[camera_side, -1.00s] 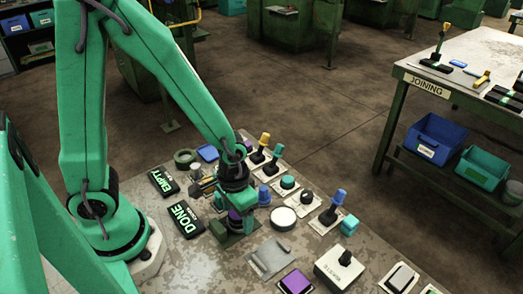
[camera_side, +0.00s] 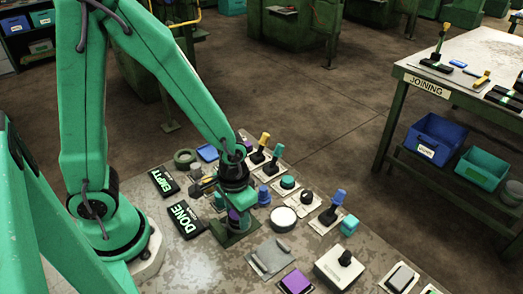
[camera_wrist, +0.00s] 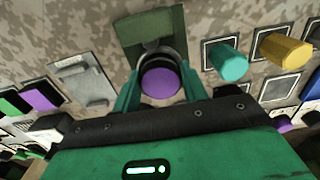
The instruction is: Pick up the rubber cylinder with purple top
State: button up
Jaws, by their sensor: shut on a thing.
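The rubber cylinder with the purple top (camera_wrist: 160,83) is between the fingers of my gripper (camera_wrist: 157,88) in the wrist view, its dark side wall just showing around the purple face. My gripper is shut on it. In the side view my gripper (camera_side: 237,212) is low over a green base plate (camera_side: 228,238), and a bit of the purple cylinder (camera_side: 234,214) shows between the fingers. The green plate (camera_wrist: 150,30) also shows behind the cylinder in the wrist view. I cannot tell whether the cylinder touches the plate.
Black EMPTY (camera_side: 163,182) and DONE (camera_side: 187,220) signs lie left of my gripper. Knobs and a white round dial (camera_side: 283,218) stand close on its right. A grey plate (camera_side: 268,258) and a purple pad (camera_side: 295,282) lie in front. A JOINING table (camera_side: 470,60) stands far right.

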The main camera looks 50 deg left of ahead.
jog(key=shift+r, duration=0.2)
jog(key=shift+r, duration=1.45)
jog(key=s+d+r, duration=0.7)
jog(key=s, duration=0.1)
jog(key=shift+s+d+r, duration=0.35)
jog(key=shift+w, duration=0.1)
